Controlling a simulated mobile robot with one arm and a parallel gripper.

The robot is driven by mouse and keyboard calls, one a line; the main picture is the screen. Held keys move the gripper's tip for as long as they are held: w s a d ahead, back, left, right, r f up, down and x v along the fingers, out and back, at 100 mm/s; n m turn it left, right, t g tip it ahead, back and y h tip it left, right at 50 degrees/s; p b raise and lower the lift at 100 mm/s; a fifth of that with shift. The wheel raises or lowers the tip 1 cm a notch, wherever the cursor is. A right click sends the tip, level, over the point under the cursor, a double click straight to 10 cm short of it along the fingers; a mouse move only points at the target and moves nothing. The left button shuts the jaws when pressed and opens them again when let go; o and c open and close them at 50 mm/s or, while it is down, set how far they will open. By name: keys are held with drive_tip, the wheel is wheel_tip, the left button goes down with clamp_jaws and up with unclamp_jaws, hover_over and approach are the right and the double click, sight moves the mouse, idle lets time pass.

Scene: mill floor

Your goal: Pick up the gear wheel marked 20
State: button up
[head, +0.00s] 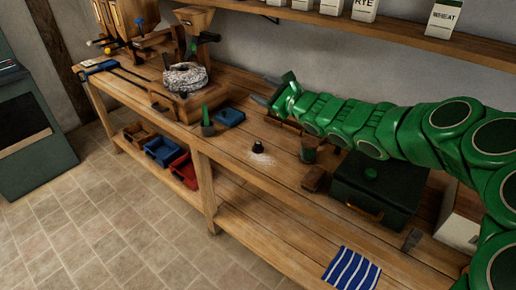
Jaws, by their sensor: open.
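I cannot make out a gear wheel marked 20 in the head view, and no number is readable on any part. A small dark piece (258,147) sits on a patch of white powder on the workbench; it is too small to identify. My gripper (266,90) is open, with its two grey fingers spread and pointing left above the back of the bench. It is behind the dark piece and apart from it. I see nothing between the fingers. My green arm hides part of the bench's back right.
The wooden workbench (240,175) carries a hand mill with a grey speckled ring (186,78), a blue tray (229,117), a dark green box (378,190) and a striped cloth (350,271). Bins stand on the lower shelf. A wall shelf (400,32) runs above. The front middle is fairly clear.

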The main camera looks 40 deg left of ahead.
drive_tip(key=w+a+f+m+t+h, duration=0.1)
drive_tip(key=w+a+f+m, duration=0.15)
drive_tip(key=f, duration=0.35)
drive_tip(key=w+a+f+m+t+h, duration=0.1)
drive_tip(key=f+m, duration=0.2)
drive_tip(key=f, duration=0.3)
drive_tip(key=m+t+h, duration=0.1)
drive_tip(key=m+h, duration=0.2)
drive_tip(key=m, duration=0.1)
approach(256, 142)
drive_tip(key=x, duration=0.3)
drive_tip(key=shift+w+a+f, duration=0.15)
drive_tip(key=shift+w+f, duration=0.15)
drive_tip(key=shift+f, duration=0.2)
drive_tip(key=shift+w+a+f, duration=0.25)
drive_tip(key=shift+w+a, duration=0.1)
drive_tip(key=shift+a, duration=0.15)
drive_tip(key=shift+x, duration=3.15)
drive_tip(key=c, duration=1.1)
